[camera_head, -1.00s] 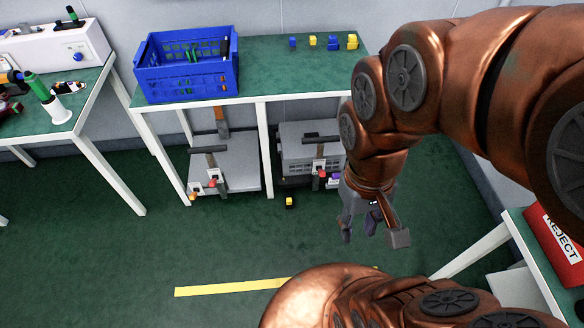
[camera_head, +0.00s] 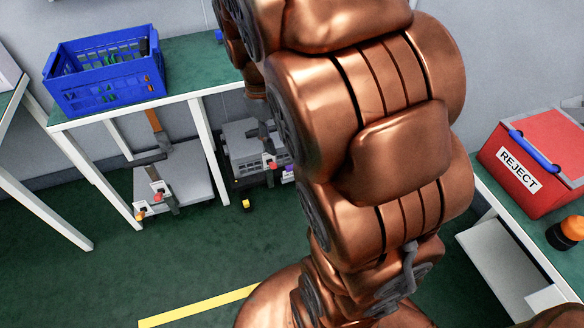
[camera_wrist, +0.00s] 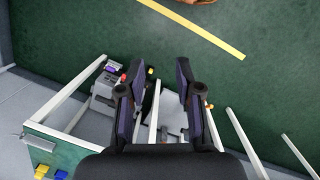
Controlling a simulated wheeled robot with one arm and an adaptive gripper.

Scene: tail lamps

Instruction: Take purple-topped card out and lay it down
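A small purple-topped piece (camera_head: 288,170), white below, seems to be the card. It sits at the front of the grey boxy unit (camera_head: 240,150) under the green-topped table, right of a red-topped piece (camera_head: 269,161). The arm partly hides it in the head view. The purple top also shows in the wrist view (camera_wrist: 110,68), on the unit at the left. My gripper (camera_wrist: 157,62) is open and empty, its two dark fingers apart, pointing down toward the floor. It is some way from the card.
A blue crate (camera_head: 105,75) stands on the green-topped table. A second low unit (camera_head: 180,190) with red and orange-topped pieces is below it. A yellow-black block (camera_head: 246,204) lies on the floor. A red REJECT box (camera_head: 535,160) stands on the right table.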

